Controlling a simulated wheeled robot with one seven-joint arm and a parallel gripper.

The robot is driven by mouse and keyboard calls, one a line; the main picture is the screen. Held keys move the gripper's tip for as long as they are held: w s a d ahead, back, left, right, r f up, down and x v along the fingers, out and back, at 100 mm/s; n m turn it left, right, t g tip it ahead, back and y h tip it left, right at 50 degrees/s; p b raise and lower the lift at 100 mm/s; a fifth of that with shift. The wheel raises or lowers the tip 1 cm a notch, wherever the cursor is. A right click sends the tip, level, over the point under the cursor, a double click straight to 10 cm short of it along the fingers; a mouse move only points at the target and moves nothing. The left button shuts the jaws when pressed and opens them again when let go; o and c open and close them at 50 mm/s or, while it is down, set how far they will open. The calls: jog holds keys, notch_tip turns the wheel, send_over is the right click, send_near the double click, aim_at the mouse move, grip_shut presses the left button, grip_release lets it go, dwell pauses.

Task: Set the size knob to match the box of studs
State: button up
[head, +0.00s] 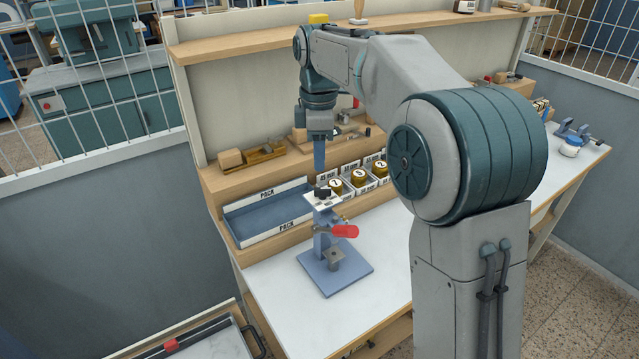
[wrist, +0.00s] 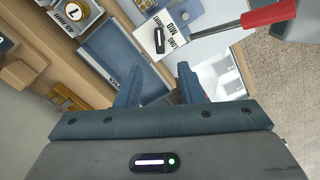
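The size knob (head: 322,193) is a black bar on a white plate atop the blue press (head: 335,272). In the wrist view the knob (wrist: 158,40) lies beside the words SHORT, MID and LONG on its plate (wrist: 183,22); which word it points to I cannot tell for sure. My gripper (head: 320,168) hangs just above the knob in the head view, apart from it. In the wrist view my gripper (wrist: 159,76) has its fingers spread with nothing between them. The stud boxes (head: 346,197) stand behind the press, with numbered round lids and small mm labels.
The press has a red-handled lever (head: 345,231), which reaches toward the right in the wrist view (wrist: 270,14). A blue PACK tray (head: 268,213) lies left of the press. A wooden holder (head: 252,157) sits on the ledge behind. The white bench top (head: 280,300) is clear in front.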

aim_at(319, 189)
notch_tip(319, 189, down, 8)
jog(key=shift+f, duration=0.1)
jog(key=shift+c, duration=0.3)
grip_shut()
